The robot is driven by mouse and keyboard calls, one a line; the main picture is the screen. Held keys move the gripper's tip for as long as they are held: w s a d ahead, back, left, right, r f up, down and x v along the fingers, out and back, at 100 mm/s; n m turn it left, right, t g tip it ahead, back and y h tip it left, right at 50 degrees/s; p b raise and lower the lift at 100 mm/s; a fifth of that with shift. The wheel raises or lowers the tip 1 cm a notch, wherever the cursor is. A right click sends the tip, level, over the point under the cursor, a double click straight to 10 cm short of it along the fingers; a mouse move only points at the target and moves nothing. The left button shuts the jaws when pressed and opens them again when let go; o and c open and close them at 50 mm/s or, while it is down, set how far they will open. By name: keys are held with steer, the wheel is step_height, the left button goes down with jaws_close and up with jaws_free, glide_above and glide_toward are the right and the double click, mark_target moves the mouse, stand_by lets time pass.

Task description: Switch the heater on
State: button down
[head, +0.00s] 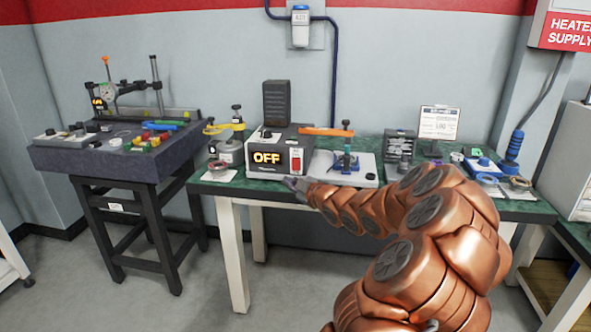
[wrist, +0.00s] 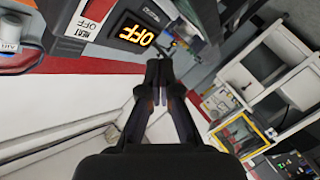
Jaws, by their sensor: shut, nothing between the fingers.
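The heater unit (head: 261,137) is a grey and black box on the green bench. Its front display (head: 267,158) reads OFF in lit orange digits. A red rocker switch (head: 297,160) sits on the front panel, right of the display. The OFF display also shows, turned round, in the wrist view (wrist: 137,35). My gripper (head: 294,183) is shut and empty, just in front of and below the switch in the head view. Its dark fingers point towards the panel in the wrist view (wrist: 158,80). I cannot tell whether the fingertips touch the box.
An orange-handled clamp fixture (head: 344,160) stands right of the heater. A yellow-handled clamp (head: 230,145) stands on its left. A dark granite table (head: 110,150) with gauges stands at left.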

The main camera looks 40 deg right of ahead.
mark_target(296, 165)
steer(key=shift+w+d+f+p, duration=0.15)
steer(key=shift+w+d+p, duration=0.65)
steer(key=shift+d+p, duration=0.35)
steer(key=shift+w+d+f+p, duration=0.15)
steer(key=shift+w+d+p, duration=0.6)
steer(key=shift+d+p, duration=0.35)
steer(key=shift+w+d+f+p, duration=0.15)
steer(key=shift+w+d+p, duration=0.65)
steer(key=shift+d+p, duration=0.3)
steer(key=shift+d, duration=0.2)
steer(key=shift+w+d+f, duration=0.15)
steer(key=shift+w, duration=0.05)
steer(key=shift+w+d+p, duration=0.15)
steer(key=shift+d+p, duration=0.1)
steer(key=shift+p, duration=0.1)
steer(key=shift+s+a+b, duration=0.4)
steer(key=shift+a+b, duration=0.2)
steer(key=shift+b, duration=0.1)
